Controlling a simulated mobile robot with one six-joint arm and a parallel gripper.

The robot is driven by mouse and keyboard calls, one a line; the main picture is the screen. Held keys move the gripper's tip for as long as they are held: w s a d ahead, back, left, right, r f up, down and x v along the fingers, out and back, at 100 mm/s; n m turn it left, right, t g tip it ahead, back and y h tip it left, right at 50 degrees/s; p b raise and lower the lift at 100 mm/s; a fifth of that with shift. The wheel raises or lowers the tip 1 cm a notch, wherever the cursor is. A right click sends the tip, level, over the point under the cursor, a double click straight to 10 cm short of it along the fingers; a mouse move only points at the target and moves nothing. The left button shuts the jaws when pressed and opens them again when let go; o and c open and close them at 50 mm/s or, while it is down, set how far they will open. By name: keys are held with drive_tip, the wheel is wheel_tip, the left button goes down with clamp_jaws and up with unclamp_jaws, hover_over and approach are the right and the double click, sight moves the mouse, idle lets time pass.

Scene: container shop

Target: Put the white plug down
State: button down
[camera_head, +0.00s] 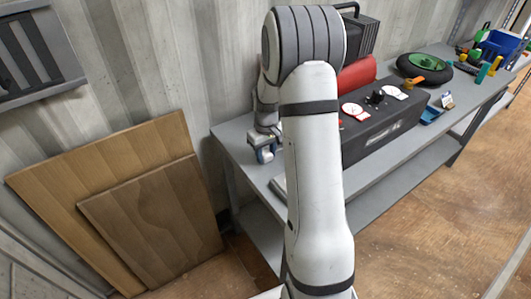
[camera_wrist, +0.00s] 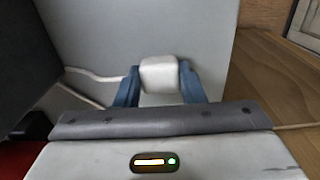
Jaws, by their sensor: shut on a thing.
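The white plug (camera_wrist: 160,75) is a small rounded block between the two blue fingers of my gripper (camera_wrist: 159,88) in the wrist view. The fingers are shut on its sides. A white cable (camera_wrist: 92,75) shows to the left of the plug. The grey bench top (camera_wrist: 110,40) lies behind the plug in the wrist view; I cannot tell whether the plug touches it. In the head view my gripper (camera_head: 264,154) is over the left end of the grey bench (camera_head: 237,142), partly hidden by my arm, and the plug cannot be made out there.
A dark control box (camera_head: 375,132) with dials stands on the bench right of my arm, near a red cylinder (camera_head: 357,74). A black wheel (camera_head: 424,68) and tools lie farther along. Wooden boards (camera_head: 150,215) lean on the wall left. Bare bench top shows around my gripper.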

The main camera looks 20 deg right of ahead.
sight(266, 153)
drive_tip(key=shift+f, duration=0.35)
drive_tip(key=c, duration=0.9)
unclamp_jaws()
drive_tip(key=shift+r, duration=0.1)
wheel_tip(266, 153, up, 11)
drive_tip(key=s+a+r, duration=0.4)
drive_tip(key=s+r, duration=0.2)
drive_tip(key=s+a+t, duration=0.1)
drive_tip(key=s+a, duration=0.1)
drive_tip(key=s, duration=0.4)
drive_tip(key=s+a+r+m, duration=0.1)
drive_tip(key=s+a, duration=0.2)
drive_tip(key=s, duration=0.3)
drive_tip(key=s+a+m+t, duration=0.1)
drive_tip(key=s+a, duration=0.1)
drive_tip(key=s, duration=0.4)
drive_tip(key=shift+s+a+r+t, duration=0.2)
drive_tip(key=shift+s+t, duration=0.1)
